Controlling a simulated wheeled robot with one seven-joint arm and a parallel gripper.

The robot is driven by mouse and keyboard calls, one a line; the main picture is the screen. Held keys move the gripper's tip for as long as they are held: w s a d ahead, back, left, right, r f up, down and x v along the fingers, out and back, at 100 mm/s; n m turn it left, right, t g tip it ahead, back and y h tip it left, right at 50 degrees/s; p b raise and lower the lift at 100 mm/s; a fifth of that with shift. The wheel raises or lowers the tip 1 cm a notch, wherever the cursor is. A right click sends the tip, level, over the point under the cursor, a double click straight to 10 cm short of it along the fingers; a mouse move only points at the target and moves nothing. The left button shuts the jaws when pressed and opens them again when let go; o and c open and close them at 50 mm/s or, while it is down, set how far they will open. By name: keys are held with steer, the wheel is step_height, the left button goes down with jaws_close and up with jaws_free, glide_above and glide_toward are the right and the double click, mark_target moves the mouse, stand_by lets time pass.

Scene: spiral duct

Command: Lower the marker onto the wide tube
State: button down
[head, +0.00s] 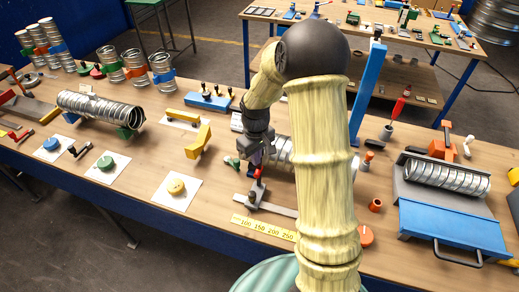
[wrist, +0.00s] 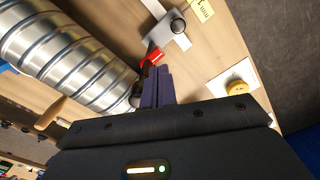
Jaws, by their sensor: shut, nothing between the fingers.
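The wide tube (wrist: 70,55), a ribbed silver spiral duct, lies across the left of the wrist view. In the head view it (head: 285,155) lies mid-bench, partly hidden behind my arm. What looks like the marker (wrist: 152,54) is a red arm with a dark end on a grey slide with a black knob, beside the tube. In the head view the red arm (head: 259,183) stands up from its grey bar. My gripper (wrist: 157,72) has its dark purple fingers closed together and empty, just by the red arm. I cannot tell whether they touch. It shows above the red arm in the head view (head: 257,160).
A yellow scale strip (head: 264,228) lies in front of the grey bar. A yellow round piece on a white card (head: 176,187) lies to the left. A blue-fronted tray with another duct (head: 445,232) stands right. Bare wood lies between the cards and the bar.

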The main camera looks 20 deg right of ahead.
steer(key=shift+w+d+f+p, duration=0.25)
steer(key=shift+w+d, duration=0.35)
steer(key=shift+w, duration=0.2)
steer(key=shift+w+d+f+p, duration=0.1)
steer(key=shift+w+d+p, duration=0.15)
steer(key=shift+w+d, duration=0.45)
steer(key=shift+a, duration=0.2)
steer(key=shift+s+a+b, duration=0.3)
steer(key=shift+s+a, duration=0.4)
steer(key=shift+s, duration=0.25)
step_height(320, 180, up, 9)
steer(key=p, duration=0.7)
stand_by(0.3)
